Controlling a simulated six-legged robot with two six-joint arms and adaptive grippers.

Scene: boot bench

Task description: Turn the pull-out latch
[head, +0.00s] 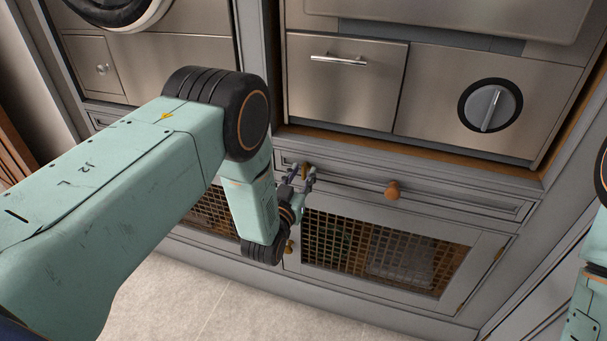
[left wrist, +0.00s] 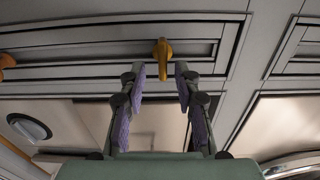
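The latch is a small yellow-orange turn piece (left wrist: 162,58) on the grey drawer front in the left wrist view. It points straight along the picture's vertical. My left gripper (left wrist: 160,74) is open, with one purple-padded finger on each side of the latch's line. The latch shows in the gap at the fingertips; I cannot tell whether either finger touches it. In the head view my left gripper (head: 303,178) is at the left end of the grey drawer front (head: 450,200), and the latch is not clearly visible there. My right gripper is out of view.
A wooden knob (head: 392,190) is on the same drawer front, right of my left gripper. Below is a mesh cupboard door (head: 370,255) with a brass knob (head: 289,247). Above are steel panels with a bar handle (head: 340,60) and a round dial (head: 490,105).

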